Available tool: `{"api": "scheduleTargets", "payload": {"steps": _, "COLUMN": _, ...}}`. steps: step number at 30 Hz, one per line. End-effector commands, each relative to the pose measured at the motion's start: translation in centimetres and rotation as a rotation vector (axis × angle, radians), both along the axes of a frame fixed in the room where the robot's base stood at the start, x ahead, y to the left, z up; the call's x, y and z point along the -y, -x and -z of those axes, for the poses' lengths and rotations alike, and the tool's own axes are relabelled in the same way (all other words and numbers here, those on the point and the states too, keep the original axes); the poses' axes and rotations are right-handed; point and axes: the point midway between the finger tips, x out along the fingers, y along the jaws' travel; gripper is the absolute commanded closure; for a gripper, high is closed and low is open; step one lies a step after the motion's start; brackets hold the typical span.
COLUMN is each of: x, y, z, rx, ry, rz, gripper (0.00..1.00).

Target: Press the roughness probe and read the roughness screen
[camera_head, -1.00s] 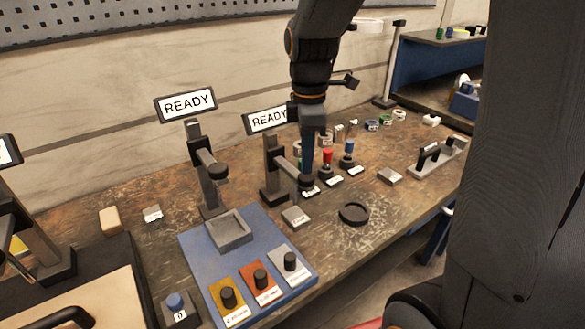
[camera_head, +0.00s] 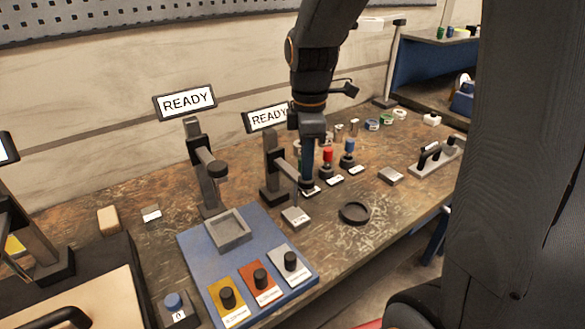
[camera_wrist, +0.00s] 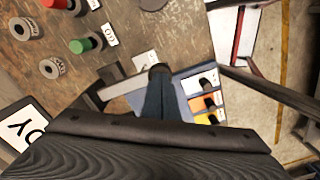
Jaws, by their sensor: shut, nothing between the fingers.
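The nearer-right stand (camera_head: 273,170) carries a tilted screen (camera_head: 268,118) that reads READY. Its arm ends in a dark round probe head (camera_head: 306,187). My gripper (camera_head: 308,180) is shut and empty, pointing down, with its tips at the probe head; they look in contact. In the wrist view the shut fingers (camera_wrist: 154,98) reach the dark round head (camera_wrist: 160,70). Part of the screen (camera_wrist: 22,128) shows there too. A second stand (camera_head: 205,175) at left has a similar head and a screen (camera_head: 185,102) reading READY. I cannot tell which stand is the roughness one.
A blue board (camera_head: 200,258) with a grey tray (camera_head: 229,232) and several knobbed blocks lies in front. A small grey block (camera_head: 296,217) and a dark ring (camera_head: 355,213) lie near the probe. Red-topped (camera_head: 327,158) and blue-topped (camera_head: 348,148) pieces stand behind my gripper.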

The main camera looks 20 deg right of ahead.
Motion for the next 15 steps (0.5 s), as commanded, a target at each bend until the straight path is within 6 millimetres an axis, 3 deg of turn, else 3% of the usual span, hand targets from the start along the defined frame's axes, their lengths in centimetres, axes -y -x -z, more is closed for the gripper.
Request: {"api": "scheduleTargets", "payload": {"steps": 15, "x": 0.0, "y": 0.0, "z": 2.5, "rx": -0.002, "ry": 0.0, "rz": 0.0, "gripper": 1.0}}
